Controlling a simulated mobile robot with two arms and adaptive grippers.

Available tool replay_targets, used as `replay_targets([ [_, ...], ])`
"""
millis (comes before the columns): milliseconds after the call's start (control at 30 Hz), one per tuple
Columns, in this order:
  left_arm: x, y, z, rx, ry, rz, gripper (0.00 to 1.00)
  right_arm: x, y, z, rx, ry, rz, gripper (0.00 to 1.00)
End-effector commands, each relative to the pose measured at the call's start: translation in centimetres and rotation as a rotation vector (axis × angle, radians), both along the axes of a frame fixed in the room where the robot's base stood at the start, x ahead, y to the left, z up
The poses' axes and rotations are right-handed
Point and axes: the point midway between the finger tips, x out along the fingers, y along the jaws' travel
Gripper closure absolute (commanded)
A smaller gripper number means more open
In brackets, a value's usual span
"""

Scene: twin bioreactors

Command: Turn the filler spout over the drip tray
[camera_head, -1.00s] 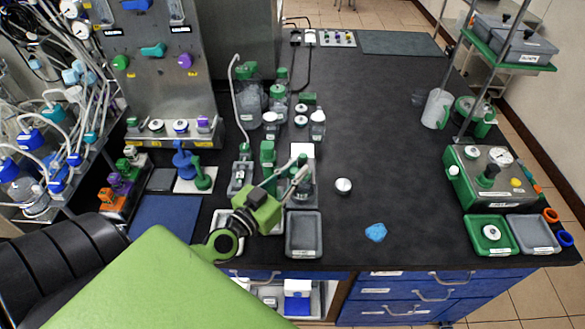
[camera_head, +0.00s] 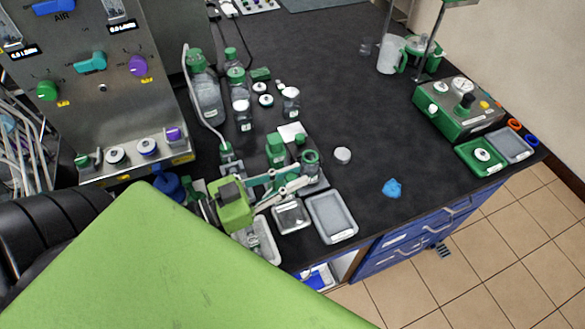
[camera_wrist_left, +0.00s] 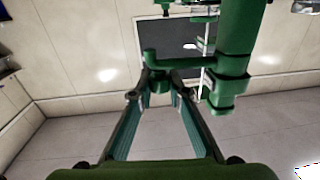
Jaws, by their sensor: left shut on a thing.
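In the left wrist view my left gripper (camera_wrist_left: 162,84) is shut on the short down-turned end of the green filler spout (camera_wrist_left: 190,60). The spout is a level green arm that joins a thick green upright (camera_wrist_left: 233,45). In the head view my left gripper (camera_head: 308,175) reaches right, beside a green upright block (camera_head: 276,149) and a green-rimmed piece (camera_head: 310,157); the grip itself is too small to make out there. A large grey tray (camera_head: 350,232) and a smaller grey tray (camera_head: 291,217) lie in front; I cannot tell which is the drip tray. My right gripper is not in view.
Green-capped bottles (camera_head: 206,100) stand behind the filler. A round white-topped piece (camera_head: 343,155) and a blue crumpled piece (camera_head: 392,188) lie to the right. A green instrument box (camera_head: 455,110) is farther right. The black bench middle is clear.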

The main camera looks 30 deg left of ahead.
Motion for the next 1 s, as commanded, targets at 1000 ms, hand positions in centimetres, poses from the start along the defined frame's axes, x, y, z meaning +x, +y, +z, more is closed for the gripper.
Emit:
replay_targets([
  [1000, -0.53, 0.31, 0.15, 0.0, -0.005, -0.095, 0.66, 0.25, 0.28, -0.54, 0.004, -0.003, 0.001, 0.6],
])
